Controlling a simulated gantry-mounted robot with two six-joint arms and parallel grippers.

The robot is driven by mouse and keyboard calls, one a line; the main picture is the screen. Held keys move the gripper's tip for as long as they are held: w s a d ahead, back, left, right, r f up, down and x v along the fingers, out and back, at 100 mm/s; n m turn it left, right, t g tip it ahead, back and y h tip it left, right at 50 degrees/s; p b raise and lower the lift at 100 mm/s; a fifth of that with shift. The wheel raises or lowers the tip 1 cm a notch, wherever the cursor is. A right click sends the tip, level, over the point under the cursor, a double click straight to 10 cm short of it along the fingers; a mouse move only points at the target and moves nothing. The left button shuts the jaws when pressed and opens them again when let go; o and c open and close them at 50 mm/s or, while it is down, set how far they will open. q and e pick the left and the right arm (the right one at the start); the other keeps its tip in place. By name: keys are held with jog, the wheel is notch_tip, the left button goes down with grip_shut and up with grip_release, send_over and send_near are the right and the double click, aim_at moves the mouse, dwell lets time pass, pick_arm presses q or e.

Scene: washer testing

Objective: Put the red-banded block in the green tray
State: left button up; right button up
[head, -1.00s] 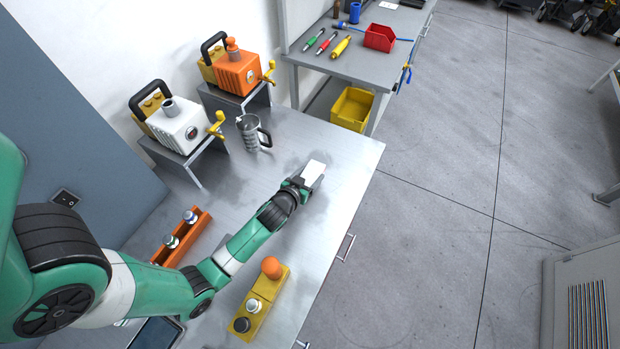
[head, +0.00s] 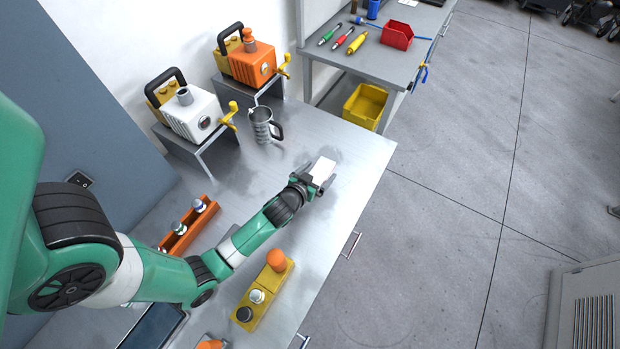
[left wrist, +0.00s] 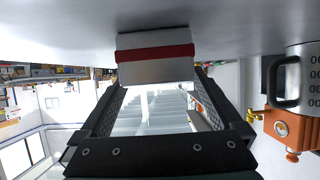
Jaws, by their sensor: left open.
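The red-banded block (left wrist: 155,57) is white with a red stripe and shows at the fingertips in the left wrist view. In the head view the same white block (head: 322,169) is at the far end of my left arm, over the grey bench; its band is not visible there. My left gripper (head: 313,183) is open around or just short of the block; I cannot tell how far the fingers overlap it. Its two dark fingers (left wrist: 160,80) show on either side in the wrist view. No green tray shows. My right gripper is not in view.
A steel mug (head: 262,126) stands behind the arm. A white pump (head: 190,115) and an orange pump (head: 250,62) sit on stands. A yellow button box (head: 262,292) and an orange holder (head: 188,228) are nearer. The bench's right edge is close to the block.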

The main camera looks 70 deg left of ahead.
pick_arm(q)
jog(key=p+v, duration=0.1)
jog(key=v, duration=1)
jog(key=shift+s, duration=0.1)
